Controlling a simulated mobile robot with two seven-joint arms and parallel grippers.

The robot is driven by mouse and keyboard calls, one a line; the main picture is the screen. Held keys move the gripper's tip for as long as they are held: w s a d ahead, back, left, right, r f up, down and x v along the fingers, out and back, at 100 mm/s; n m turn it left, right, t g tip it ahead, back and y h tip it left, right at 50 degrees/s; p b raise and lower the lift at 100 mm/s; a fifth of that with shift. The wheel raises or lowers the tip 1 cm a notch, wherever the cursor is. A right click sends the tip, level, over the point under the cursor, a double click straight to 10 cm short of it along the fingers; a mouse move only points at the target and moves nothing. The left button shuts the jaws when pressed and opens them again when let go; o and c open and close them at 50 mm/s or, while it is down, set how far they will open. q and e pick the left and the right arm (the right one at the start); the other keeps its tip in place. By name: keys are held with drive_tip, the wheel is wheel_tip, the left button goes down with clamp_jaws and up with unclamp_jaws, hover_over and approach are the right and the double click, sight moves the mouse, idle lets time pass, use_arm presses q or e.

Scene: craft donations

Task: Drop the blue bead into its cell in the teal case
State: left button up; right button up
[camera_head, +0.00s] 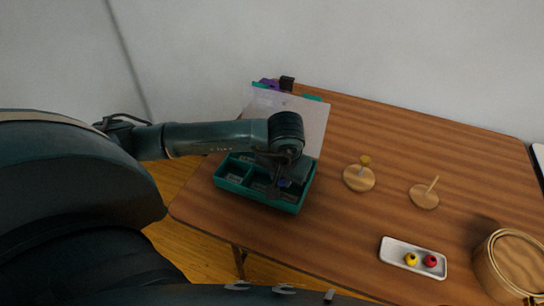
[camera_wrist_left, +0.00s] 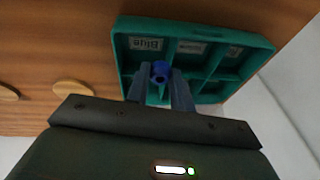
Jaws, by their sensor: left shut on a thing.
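The teal case (camera_head: 228,184) stands open near the table's left end, with its pale lid raised behind it. It also shows in the left wrist view (camera_wrist_left: 262,44), where one cell has a label (camera_wrist_left: 146,44) reading "Blue". My left gripper (camera_head: 285,184) is over the right part of the case. In the left wrist view the fingers (camera_wrist_left: 160,88) are shut on the blue bead (camera_wrist_left: 160,69), close to the "Blue" cell. The bead's exact height above the cell floor is hard to tell. My right gripper is not in view.
A white tray (camera_head: 392,254) holds a yellow and a red bead. A round wooden box (camera_head: 512,265) stands at the right. Purple and black items (camera_head: 286,82) are behind the lid.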

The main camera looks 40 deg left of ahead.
use_arm(q)
drive_tip(key=shift+f+b, duration=0.3)
drive_tip(key=shift+f, duration=0.65)
drive_tip(key=o, duration=1)
drive_tip(key=shift+r, duration=0.2)
drive_tip(key=v, duration=1.2)
drive_tip(key=shift+s+d+r, duration=0.1)
drive_tip(key=shift+s+r, duration=0.05)
drive_tip(key=shift+r, duration=0.2)
